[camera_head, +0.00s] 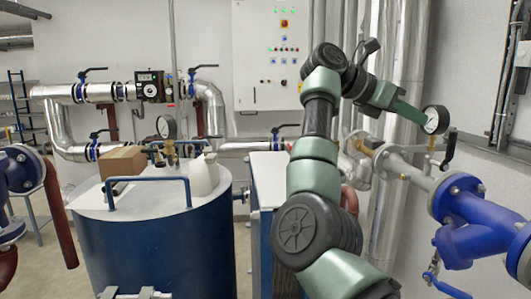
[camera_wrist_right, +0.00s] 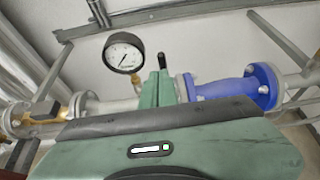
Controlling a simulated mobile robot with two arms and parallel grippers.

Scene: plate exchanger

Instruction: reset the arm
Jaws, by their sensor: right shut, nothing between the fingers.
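My right arm rises through the right half of the head view. Its gripper (camera_head: 412,112) is at the upper right, pointing right towards a round pressure gauge (camera_head: 435,120). In the right wrist view the two green fingers (camera_wrist_right: 158,88) are closed together and hold nothing. The gauge (camera_wrist_right: 124,53) shows there to the left of and beyond the fingertips. A black valve handle (camera_head: 449,150) is below and right of the gauge; it also shows in the wrist view (camera_wrist_right: 162,61), just above the fingertips. I cannot tell the exact gap between fingers and handle. My left gripper is not in view.
A blue flanged fitting (camera_head: 470,222) and silver pipes stand at the right, close to my arm. A blue tank (camera_head: 150,245) with a cardboard box (camera_head: 122,161) and a white bottle (camera_head: 203,177) on top is at the left. A control cabinet (camera_head: 262,60) is on the back wall.

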